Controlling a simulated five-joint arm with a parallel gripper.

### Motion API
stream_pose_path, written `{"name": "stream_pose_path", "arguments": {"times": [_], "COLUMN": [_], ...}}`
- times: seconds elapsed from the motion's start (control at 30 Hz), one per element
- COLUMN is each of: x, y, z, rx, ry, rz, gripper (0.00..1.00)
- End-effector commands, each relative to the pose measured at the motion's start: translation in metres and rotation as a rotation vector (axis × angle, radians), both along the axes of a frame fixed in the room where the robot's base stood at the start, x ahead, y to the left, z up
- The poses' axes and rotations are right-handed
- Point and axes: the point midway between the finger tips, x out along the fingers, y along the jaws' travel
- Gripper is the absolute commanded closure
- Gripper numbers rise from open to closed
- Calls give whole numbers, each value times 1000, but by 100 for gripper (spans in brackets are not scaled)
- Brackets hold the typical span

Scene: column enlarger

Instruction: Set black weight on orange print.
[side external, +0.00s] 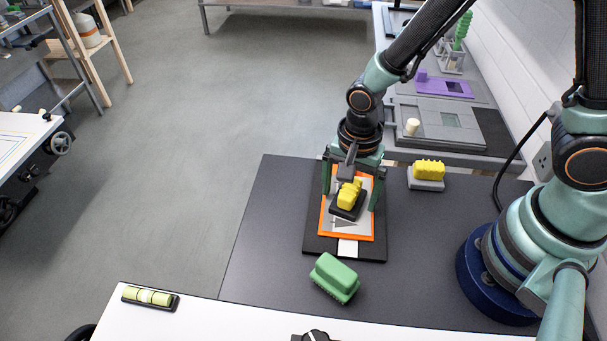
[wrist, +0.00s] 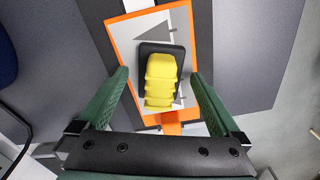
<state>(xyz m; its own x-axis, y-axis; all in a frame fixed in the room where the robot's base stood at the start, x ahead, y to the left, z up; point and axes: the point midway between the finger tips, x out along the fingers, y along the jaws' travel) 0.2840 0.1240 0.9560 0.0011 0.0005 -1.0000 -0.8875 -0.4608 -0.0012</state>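The black weight, a black base with a ribbed yellow grip on top, sits on the orange print in the side view (side external: 348,203) and the wrist view (wrist: 142,62). The orange print (side external: 326,229) has an orange border around a grey picture with dark triangles; its border also shows in the wrist view (wrist: 116,38). My gripper (side external: 350,198) is open above the print, one green finger on each side of the weight. In the wrist view (wrist: 159,76) gaps show between the yellow grip and both fingers. My gripper partly hides the print's far end.
The print lies on a black board (side external: 314,243) with a white strip (side external: 347,248). A green ribbed block (side external: 335,277) lies in front; a yellow-topped grey weight (side external: 427,175) stands to the right. A spirit level (side external: 150,297) lies front left. The dark tabletop left of the board is clear.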

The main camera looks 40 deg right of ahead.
Motion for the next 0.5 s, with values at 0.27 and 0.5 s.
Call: {"name": "stream_pose_path", "arguments": {"times": [0.27,0.5], "x": [0,0], "y": [0,0], "z": [0,4], "rx": [0,0], "ry": [1,0], "rz": [0,0], "gripper": [0,0]}}
